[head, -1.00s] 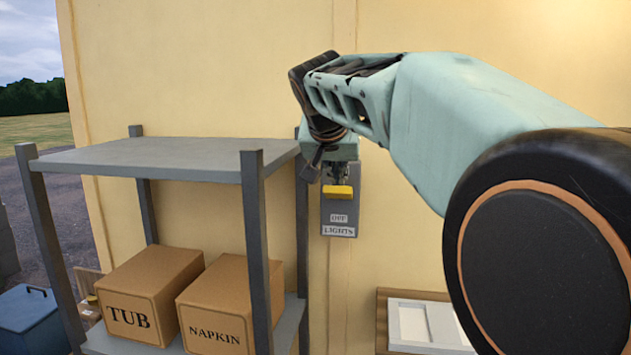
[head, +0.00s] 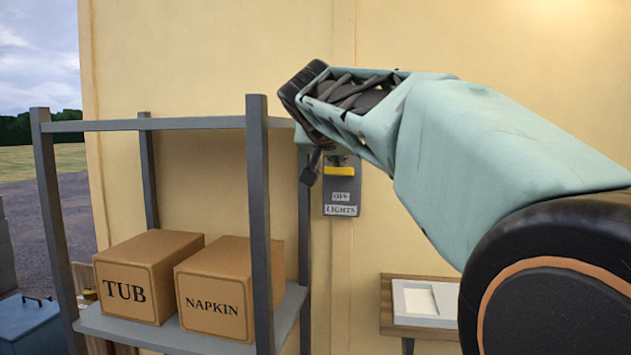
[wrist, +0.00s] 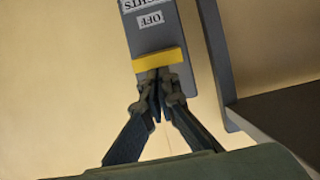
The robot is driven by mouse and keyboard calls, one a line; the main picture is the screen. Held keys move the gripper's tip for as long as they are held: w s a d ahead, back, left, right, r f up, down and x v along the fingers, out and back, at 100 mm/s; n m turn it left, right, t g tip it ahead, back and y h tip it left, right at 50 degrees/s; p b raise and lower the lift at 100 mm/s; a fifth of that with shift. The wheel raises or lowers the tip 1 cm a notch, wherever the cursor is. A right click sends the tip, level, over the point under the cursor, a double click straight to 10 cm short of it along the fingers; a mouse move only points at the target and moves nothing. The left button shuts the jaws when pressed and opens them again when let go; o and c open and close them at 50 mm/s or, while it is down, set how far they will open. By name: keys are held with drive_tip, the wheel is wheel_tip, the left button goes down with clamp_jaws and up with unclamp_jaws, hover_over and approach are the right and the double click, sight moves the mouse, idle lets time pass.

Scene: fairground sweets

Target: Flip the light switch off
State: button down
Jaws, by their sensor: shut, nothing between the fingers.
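The light switch is a grey box (head: 341,198) on the yellow wall, with a yellow lever (head: 339,171) and labels reading OFF and LIGHTS below the lever. In the wrist view the box (wrist: 155,40) appears upside down, and the yellow lever (wrist: 158,59) sticks out across it. My gripper (wrist: 158,92) is shut and empty, its fingertips right at the lever on the side away from the OFF label. I cannot tell whether they touch it. In the head view my wrist hides most of the gripper and the top of the switch.
A grey shelf rack (head: 257,200) stands just left of the switch, its post close to my wrist. It holds a TUB box (head: 150,270) and a NAPKIN box (head: 215,300). A white tray (head: 428,303) lies on a wooden ledge (head: 387,310) at lower right.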

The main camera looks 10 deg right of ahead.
drive_tip(key=b, duration=0.2)
drive_tip(key=f+t+b, duration=0.1)
drive_tip(key=shift+s+a+f+b, duration=0.1)
drive_tip(key=shift+s+f+b, duration=0.05)
drive_tip(key=shift+f+b, duration=0.2)
drive_tip(key=shift+s+f+b, duration=0.1)
drive_tip(key=shift+f+b, duration=0.1)
drive_tip(key=shift+b, duration=0.7)
drive_tip(key=shift+r, duration=0.3)
